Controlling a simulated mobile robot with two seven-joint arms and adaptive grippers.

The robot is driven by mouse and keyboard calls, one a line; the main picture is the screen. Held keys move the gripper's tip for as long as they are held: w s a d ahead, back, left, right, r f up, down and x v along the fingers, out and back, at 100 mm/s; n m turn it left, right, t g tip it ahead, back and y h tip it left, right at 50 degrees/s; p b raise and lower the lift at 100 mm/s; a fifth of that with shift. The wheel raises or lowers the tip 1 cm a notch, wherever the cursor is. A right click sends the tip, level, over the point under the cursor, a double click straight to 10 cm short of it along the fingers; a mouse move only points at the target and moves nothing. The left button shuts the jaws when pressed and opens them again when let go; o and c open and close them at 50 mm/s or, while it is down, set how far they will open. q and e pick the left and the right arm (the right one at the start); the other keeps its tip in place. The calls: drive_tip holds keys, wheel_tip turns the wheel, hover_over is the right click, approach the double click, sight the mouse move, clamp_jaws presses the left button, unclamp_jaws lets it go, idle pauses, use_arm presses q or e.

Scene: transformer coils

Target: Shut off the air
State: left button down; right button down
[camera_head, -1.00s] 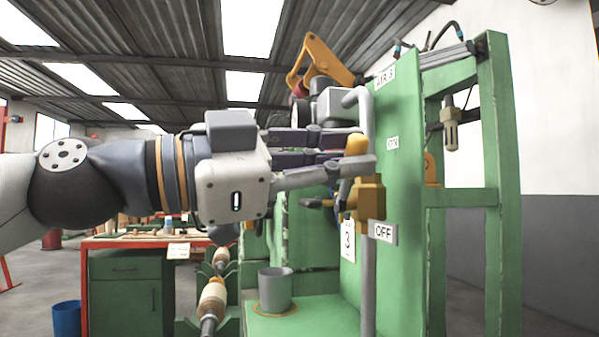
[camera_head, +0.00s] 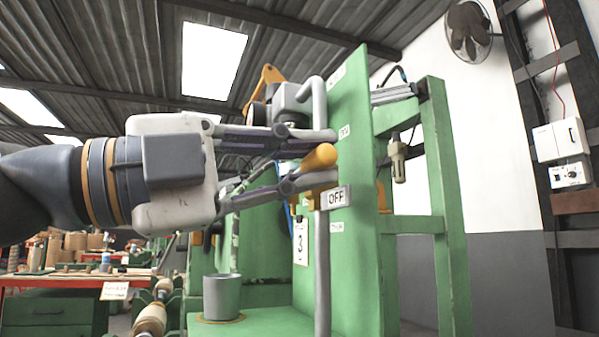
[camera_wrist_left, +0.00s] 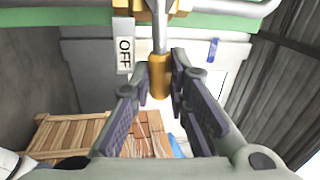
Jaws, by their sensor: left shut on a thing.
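The air valve's orange handle (camera_head: 320,157) sticks out from the green panel (camera_head: 352,120), above the OFF plate (camera_head: 336,197). Its brass body (camera_head: 312,207) is mostly hidden behind my fingers. My left gripper (camera_head: 326,158) comes in from the left and is shut on the handle, one finger above it and one below. In the left wrist view the handle (camera_wrist_left: 159,78) lies between the two fingers (camera_wrist_left: 160,100), its grey stem running up to the brass body. The OFF plate (camera_wrist_left: 125,55) is beside it. My right gripper is out of view.
A grey vertical pipe (camera_head: 322,270) runs below the valve. A grey cup (camera_head: 222,297) stands on the green machine's ledge. Green frame posts (camera_head: 447,200) stand to the right. A workbench (camera_head: 60,281) is at the left.

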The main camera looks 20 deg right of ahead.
use_arm(q)
drive_tip(key=shift+f+m+b, duration=0.3)
drive_tip(key=shift+m, duration=0.3)
drive_tip(key=c, duration=1.5)
unclamp_jaws()
drive_tip(key=shift+c, duration=0.2)
drive_tip(key=a+f, duration=0.2)
drive_tip(key=a, duration=0.9)
drive_tip(key=shift+a+f, duration=0.2)
drive_tip(key=shift+a, duration=0.15)
